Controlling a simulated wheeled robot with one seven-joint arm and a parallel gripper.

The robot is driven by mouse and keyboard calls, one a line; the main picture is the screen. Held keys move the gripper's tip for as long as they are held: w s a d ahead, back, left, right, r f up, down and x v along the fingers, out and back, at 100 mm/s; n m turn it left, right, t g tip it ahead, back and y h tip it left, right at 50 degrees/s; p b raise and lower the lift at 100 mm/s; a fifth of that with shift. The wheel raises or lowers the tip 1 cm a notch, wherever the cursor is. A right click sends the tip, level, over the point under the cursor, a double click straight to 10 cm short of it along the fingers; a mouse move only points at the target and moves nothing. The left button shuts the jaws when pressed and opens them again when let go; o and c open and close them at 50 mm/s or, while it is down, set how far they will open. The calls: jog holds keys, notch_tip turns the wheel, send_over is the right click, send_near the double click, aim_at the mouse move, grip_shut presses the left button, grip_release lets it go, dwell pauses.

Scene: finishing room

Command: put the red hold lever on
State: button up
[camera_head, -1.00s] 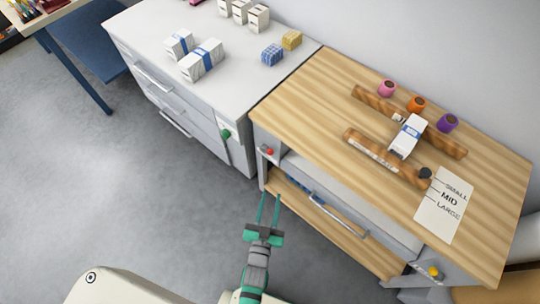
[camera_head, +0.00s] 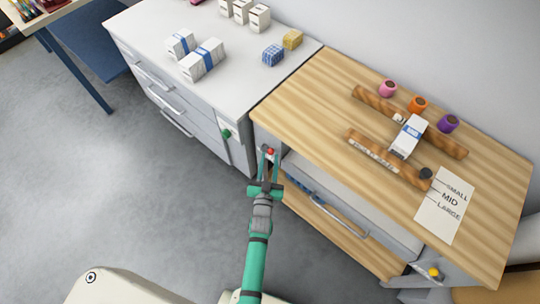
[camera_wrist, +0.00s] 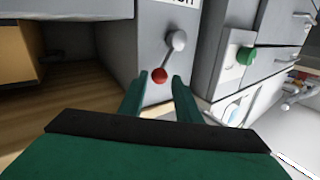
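The red hold lever (camera_wrist: 159,75) is on the grey side panel of the wooden-topped bench. In the wrist view its red knob hangs low and to the left of a round grey pivot (camera_wrist: 178,40), so the lever slants downward. In the head view the red knob (camera_head: 270,151) shows just beyond my fingertips. My gripper (camera_head: 269,157) is open and empty, pointing at the panel. In the wrist view the gripper's fingertips (camera_wrist: 160,79) stand left and right of the red knob with gaps on both sides. I cannot tell whether the knob is at fingertip depth.
A green knob (camera_wrist: 245,56) is on the white cabinet at right. The bench drawer handle (camera_head: 338,215) and an open lower shelf (camera_head: 335,233) are right of my arm. A yellow knob (camera_head: 434,272) is at the bench's far end. The floor at left is clear.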

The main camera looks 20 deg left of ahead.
jog(key=shift+x, duration=1.15)
jog(key=shift+c, duration=0.2)
grip_shut()
jog(key=shift+w+d, duration=0.1)
jog(key=shift+w, duration=0.1)
